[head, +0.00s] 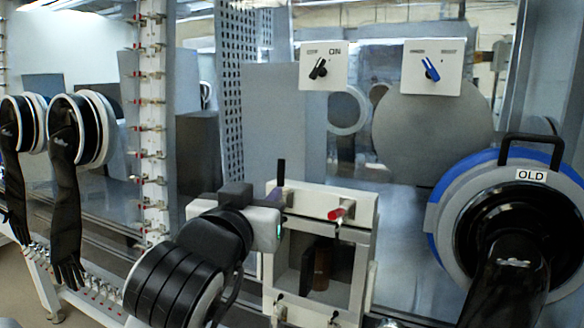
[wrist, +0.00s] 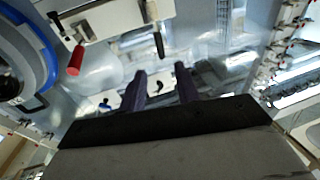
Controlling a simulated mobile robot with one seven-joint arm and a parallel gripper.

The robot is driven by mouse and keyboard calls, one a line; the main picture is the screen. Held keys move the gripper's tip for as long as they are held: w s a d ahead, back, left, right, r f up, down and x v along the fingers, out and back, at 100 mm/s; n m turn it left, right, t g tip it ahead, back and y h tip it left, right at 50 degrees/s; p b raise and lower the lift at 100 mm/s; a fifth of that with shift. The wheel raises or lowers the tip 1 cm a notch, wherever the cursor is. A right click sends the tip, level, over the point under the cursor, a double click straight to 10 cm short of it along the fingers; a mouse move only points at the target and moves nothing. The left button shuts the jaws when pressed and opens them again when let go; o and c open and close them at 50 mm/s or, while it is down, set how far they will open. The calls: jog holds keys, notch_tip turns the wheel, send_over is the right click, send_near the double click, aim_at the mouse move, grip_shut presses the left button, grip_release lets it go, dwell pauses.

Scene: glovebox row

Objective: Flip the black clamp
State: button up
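The black clamp (head: 281,172) stands with its handle upright at the top left of a small cream-framed hatch. In the wrist view, the black clamp (wrist: 158,45) lies just beyond the gap between my fingers, apart from them. My gripper (head: 274,196) is at the upper left of the hatch, close to the clamp; the lower part of the clamp is partly hidden there. In the wrist view, my gripper (wrist: 161,88) has its two dark purple fingers spread, with nothing between them.
A red-tipped clamp (head: 338,213) sticks out from the hatch frame (head: 360,255), right of the black clamp. Smaller black clamps (head: 279,300) are at the hatch's lower edge. An "OLD" labelled glove port (head: 450,215) stands right. Two knob panels (head: 323,66) hang above.

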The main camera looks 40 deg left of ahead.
aim_at(280, 173)
jog(key=p+x, duration=0.3)
jog(key=x, duration=0.8)
jog(key=shift+w+a, duration=0.1)
jog(key=shift+w+a+p, duration=0.25)
jog(key=shift+w+p, duration=0.15)
jog(key=shift+w, duration=0.15)
grip_shut()
